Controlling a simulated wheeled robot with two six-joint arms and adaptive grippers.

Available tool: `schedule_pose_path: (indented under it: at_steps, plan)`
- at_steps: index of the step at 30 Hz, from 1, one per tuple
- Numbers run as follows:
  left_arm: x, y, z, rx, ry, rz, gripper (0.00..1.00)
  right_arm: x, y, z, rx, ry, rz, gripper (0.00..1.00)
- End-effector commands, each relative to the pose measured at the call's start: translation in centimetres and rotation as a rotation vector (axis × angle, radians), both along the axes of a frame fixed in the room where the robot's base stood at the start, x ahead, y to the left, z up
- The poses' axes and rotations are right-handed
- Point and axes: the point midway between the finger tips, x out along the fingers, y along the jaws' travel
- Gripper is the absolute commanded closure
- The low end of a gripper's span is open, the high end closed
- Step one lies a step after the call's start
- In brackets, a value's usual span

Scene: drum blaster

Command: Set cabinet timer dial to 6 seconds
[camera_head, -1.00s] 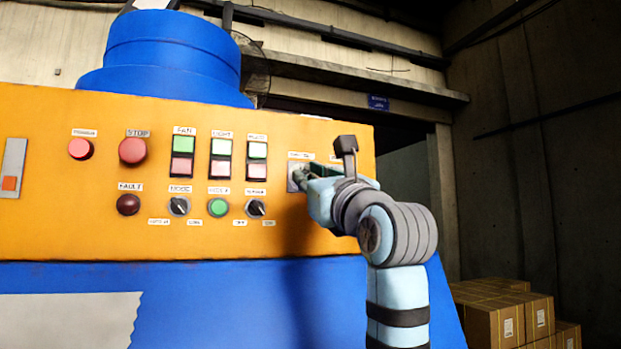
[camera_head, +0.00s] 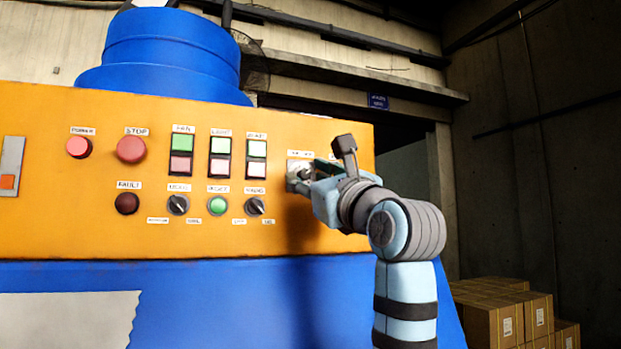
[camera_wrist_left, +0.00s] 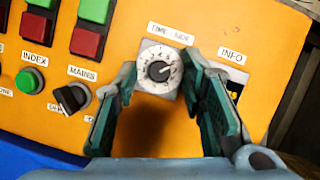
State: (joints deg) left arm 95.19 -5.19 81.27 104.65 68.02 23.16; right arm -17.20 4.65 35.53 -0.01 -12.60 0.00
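The timer dial (camera_wrist_left: 158,70) is a black round knob on a square white plate with numbers around it, below a label on the orange panel. The pointer seems to face right or slightly up-right; the numbers are too small to read surely. My left gripper (camera_wrist_left: 160,82) is open, with one green-padded finger on each side of the dial and gaps to the knob. In the head view, my left gripper (camera_head: 308,175) is at the dial plate (camera_head: 299,168), which it partly covers. My right gripper is not in view.
The orange panel (camera_head: 90,215) also carries a red stop button (camera_head: 131,149), lit switches and small selector knobs. The mains knob (camera_wrist_left: 72,97) and an info label (camera_wrist_left: 232,56) flank the dial. Cardboard boxes (camera_head: 500,318) stand at the lower right.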

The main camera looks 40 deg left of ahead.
Motion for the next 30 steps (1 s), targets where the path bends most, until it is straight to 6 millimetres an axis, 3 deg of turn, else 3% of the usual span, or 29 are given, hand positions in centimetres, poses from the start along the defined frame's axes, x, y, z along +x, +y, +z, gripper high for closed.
schedule_pose_path:
  at_steps: [5, 12, 15, 30]
  plan:
    - [-0.3, -1.1, -0.4, 0.001, -0.002, -0.005, 0.63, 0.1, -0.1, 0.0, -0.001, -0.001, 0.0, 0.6]
    - [-1.9, -5.4, -2.3, -0.001, 0.0, -0.005, 0.63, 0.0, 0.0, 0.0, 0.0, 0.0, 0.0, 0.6]
    - [-2.3, -6.3, -2.7, 0.0, 0.001, -0.002, 0.63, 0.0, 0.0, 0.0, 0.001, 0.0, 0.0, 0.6]
    - [-2.5, -6.5, -2.8, 0.0, 0.001, 0.0, 0.63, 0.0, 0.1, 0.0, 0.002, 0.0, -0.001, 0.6]
